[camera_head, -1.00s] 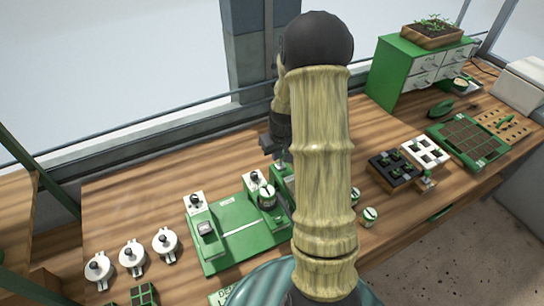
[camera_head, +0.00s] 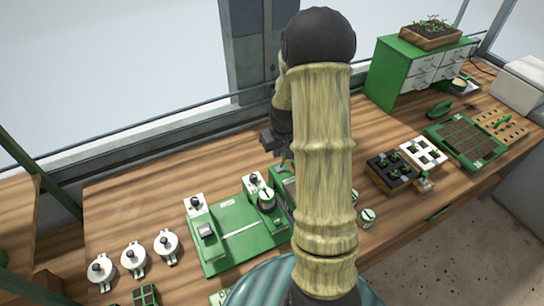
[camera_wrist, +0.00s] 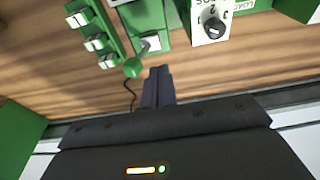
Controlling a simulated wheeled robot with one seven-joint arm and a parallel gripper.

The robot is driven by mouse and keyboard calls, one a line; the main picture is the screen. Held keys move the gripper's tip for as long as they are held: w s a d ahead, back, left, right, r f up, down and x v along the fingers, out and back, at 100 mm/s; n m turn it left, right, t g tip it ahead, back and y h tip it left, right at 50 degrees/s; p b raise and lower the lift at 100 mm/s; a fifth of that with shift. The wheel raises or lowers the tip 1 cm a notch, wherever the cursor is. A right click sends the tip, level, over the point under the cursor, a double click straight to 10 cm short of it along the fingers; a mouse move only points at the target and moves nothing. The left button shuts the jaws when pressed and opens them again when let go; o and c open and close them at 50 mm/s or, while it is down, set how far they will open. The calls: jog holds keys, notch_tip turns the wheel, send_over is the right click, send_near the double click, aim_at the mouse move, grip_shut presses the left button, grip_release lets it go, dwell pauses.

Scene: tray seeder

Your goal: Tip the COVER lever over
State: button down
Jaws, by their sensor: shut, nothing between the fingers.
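A lever with a green ball knob (camera_wrist: 133,67) and a short grey stem rises from a green housing (camera_wrist: 149,18) in the wrist view. I cannot read a COVER label on it. My gripper (camera_wrist: 157,72) is shut and empty. Its fingertips show just right of the green knob, with a small gap in the picture; I cannot tell whether they touch. In the head view my gripper (camera_head: 283,160) is over the right end of the green seeder (camera_head: 245,245), and my own arm hides most of that area, including the lever.
A white panel with a black dial (camera_wrist: 213,30) is right of the lever, and a green block with several white switches (camera_wrist: 95,42) is left. A dark cable (camera_wrist: 130,95) runs near the fingers.

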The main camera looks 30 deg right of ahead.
jog(key=shift+a+r+p, duration=0.15)
jog(key=shift+r+p, duration=0.35)
jog(key=shift+r, duration=0.3)
jog(key=shift+a+r+p, duration=0.1)
jog(key=shift+r+p, duration=0.4)
jog(key=shift+r, duration=0.25)
jog(key=s+a+r, duration=0.4)
jog(key=s+a, duration=0.3)
jog(key=s, duration=0.1)
jog(key=s+a+r+b, duration=0.1)
jog(key=s+a+r, duration=0.3)
jog(key=s+a, duration=0.3)
jog(key=shift+s+a, duration=0.25)
jog(key=shift+s, duration=0.25)
